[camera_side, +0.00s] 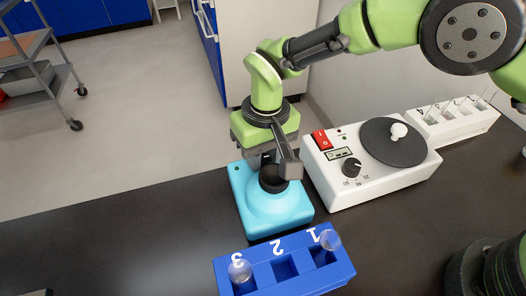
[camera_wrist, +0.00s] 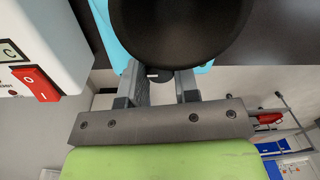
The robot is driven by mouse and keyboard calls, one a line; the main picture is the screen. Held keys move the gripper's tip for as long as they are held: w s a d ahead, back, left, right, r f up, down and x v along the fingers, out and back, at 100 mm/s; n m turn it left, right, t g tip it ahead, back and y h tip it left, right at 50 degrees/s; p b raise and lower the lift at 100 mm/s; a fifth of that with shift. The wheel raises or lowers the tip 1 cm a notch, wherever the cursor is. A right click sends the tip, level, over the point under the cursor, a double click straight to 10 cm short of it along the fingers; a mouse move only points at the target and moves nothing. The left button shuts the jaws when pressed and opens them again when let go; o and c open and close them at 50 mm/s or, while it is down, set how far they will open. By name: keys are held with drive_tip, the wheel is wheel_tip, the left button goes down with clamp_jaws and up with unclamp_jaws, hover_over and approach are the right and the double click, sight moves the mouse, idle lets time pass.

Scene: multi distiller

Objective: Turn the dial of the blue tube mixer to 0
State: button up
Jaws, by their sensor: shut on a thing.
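The blue tube mixer (camera_side: 260,212) is a light-blue body with a black round cup (camera_side: 272,179) on top, on the dark bench. In the wrist view the cup (camera_wrist: 180,25) fills the upper middle, with the blue body (camera_wrist: 107,22) behind it. My gripper (camera_side: 276,160) is at the mixer's far side, beside the cup. In the wrist view my gripper (camera_wrist: 159,78) has its two fingers around the small dark dial (camera_wrist: 158,75) and is shut on it. A pale mark shows on the dial. Its numbers are hidden, so the setting cannot be read.
A white device (camera_side: 370,170) with a grey disc, a black knob and a red switch stands close on the right. A blue rack (camera_side: 285,268) with tubes is in front, and a white rack (camera_side: 452,122) is at the back right. The bench left of the mixer is clear.

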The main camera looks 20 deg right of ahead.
sight(265, 156)
drive_tip(key=o, duration=0.9)
drive_tip(key=r, duration=1)
drive_tip(key=shift+d, duration=0.25)
